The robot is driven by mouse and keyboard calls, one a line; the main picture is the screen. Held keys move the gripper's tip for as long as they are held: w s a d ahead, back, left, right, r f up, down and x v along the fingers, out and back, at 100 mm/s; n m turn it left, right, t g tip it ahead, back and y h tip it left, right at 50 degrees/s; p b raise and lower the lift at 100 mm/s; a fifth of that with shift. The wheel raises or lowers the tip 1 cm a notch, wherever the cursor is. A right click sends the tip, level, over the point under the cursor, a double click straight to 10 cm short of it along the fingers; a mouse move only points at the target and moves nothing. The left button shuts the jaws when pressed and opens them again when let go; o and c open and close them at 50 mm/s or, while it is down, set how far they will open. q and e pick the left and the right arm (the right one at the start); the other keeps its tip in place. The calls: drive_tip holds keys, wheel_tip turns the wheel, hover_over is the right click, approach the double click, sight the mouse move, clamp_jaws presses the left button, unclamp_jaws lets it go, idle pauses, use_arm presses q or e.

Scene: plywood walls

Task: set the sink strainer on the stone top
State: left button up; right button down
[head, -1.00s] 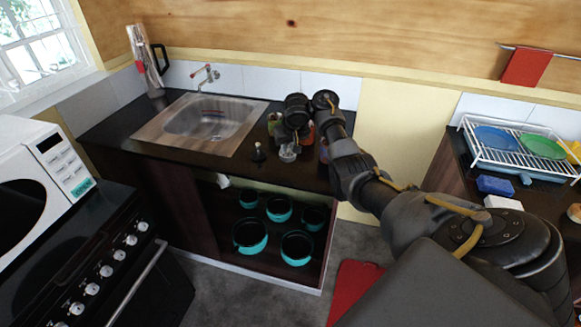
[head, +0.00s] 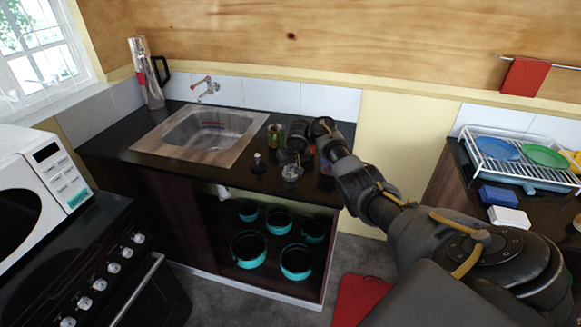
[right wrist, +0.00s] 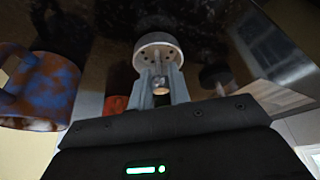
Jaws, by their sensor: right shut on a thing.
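The sink strainer (right wrist: 158,43) is a small round grey metal piece with holes and a stem. My right gripper (right wrist: 159,84) is shut on its stem in the right wrist view. In the head view the strainer (head: 291,172) shows small and grey below my right gripper (head: 290,158), over the front part of the dark stone top (head: 110,145), to the right of the sink. I cannot tell whether it touches the top. My left gripper is not in view.
A small dark bottle (head: 258,164) stands left of the strainer and a greenish jar (head: 274,138) behind it. A blue and orange mug (right wrist: 40,90) is close by in the right wrist view. The sink (head: 208,132) lies left. Teal pots (head: 248,250) sit on the shelf below.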

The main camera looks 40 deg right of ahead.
drive_tip(key=shift+f, duration=0.2)
drive_tip(key=c, duration=1.3)
unclamp_jaws()
drive_tip(key=shift+r, duration=0.2)
drive_tip(key=p+v, duration=0.8)
drive_tip(key=v, duration=0.4)
drive_tip(key=shift+p, duration=0.4)
